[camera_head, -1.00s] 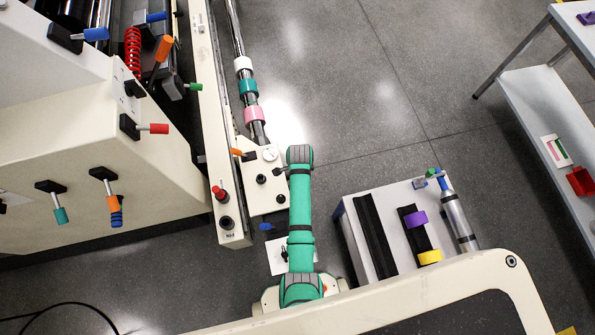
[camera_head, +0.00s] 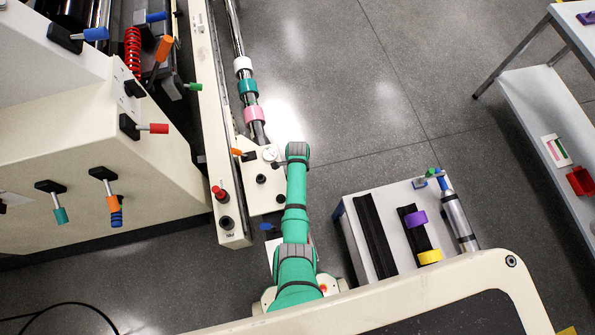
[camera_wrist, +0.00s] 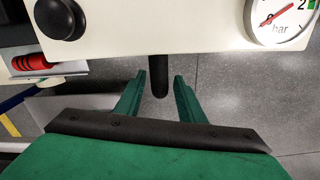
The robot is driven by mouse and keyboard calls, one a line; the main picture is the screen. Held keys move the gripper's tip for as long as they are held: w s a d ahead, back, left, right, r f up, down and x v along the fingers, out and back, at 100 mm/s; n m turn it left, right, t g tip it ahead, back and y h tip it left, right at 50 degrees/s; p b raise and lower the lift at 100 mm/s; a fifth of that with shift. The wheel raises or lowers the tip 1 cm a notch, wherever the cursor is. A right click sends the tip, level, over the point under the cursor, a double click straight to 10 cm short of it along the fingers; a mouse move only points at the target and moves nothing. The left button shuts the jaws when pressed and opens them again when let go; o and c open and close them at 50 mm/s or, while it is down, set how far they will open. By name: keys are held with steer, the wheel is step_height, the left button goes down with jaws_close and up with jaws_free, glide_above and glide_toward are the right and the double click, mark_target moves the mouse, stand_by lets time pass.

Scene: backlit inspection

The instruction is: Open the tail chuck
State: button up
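A cream valve box (camera_head: 268,204) stands at the lower end of a steel shaft (camera_head: 258,132) with white, teal and pink collars. It carries a round gauge (camera_head: 269,153), also seen in the wrist view (camera_wrist: 281,22), and a black knob (camera_head: 261,179), perhaps the one in the wrist view (camera_wrist: 60,18). A black rod-like lever (camera_wrist: 158,66) sticks out from the box edge. My gripper (camera_wrist: 160,82) is open, its green fingers on either side of the lever with gaps. In the head view my arm hides the gripper. No part is clearly marked as the tail chuck.
A long cream rail (camera_head: 212,110) with a red button (camera_head: 219,193) runs beside the box. A large cream machine (camera_head: 120,170) with coloured levers stands left. A grey cart (camera_head: 384,240) stands right of my arm. The floor (camera_head: 360,110) beyond is clear.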

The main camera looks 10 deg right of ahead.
steer(key=shift+f, duration=0.6)
steer(key=shift+a, duration=0.1)
jaws_close()
